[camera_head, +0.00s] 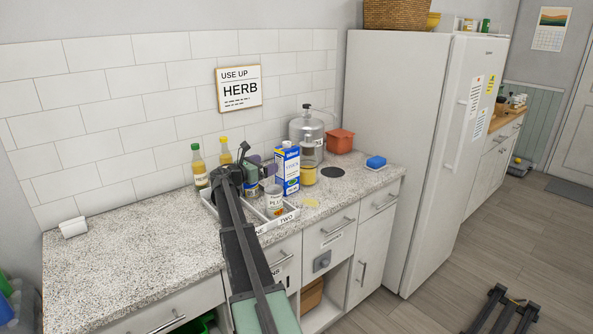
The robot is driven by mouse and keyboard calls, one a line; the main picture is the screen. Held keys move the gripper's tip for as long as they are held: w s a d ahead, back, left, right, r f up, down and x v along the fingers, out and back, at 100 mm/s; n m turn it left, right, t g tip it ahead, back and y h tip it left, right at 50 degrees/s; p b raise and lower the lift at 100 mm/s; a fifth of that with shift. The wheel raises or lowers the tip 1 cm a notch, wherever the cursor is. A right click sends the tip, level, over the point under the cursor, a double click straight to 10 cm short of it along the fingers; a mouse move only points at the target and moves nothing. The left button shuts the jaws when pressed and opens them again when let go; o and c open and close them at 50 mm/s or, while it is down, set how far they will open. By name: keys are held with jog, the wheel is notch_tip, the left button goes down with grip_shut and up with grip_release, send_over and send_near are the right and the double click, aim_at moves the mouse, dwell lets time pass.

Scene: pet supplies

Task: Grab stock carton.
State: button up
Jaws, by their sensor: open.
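The stock carton (287,171), blue and white with a white cap, stands upright on the speckled counter among several containers. My gripper (268,172) is just left of the carton. It is open, and the arm reaches up to it from the bottom of the view. The fingertips are small and partly merged with the things behind them. I cannot tell whether they touch the carton. The carton's lower left side is partly hidden.
A white tray (262,228) holds a tin (274,204). Bottles (199,168) stand behind my arm. The left counter is mostly clear.

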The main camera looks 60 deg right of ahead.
aim_at(279, 157)
jog(key=d, duration=0.3)
jog(key=s+d, duration=0.1)
jog(key=d, duration=0.6)
jog(key=shift+s+d+r, duration=0.1)
jog(key=shift+s+d, duration=0.15)
jog(key=shift+s, duration=0.15)
grip_shut()
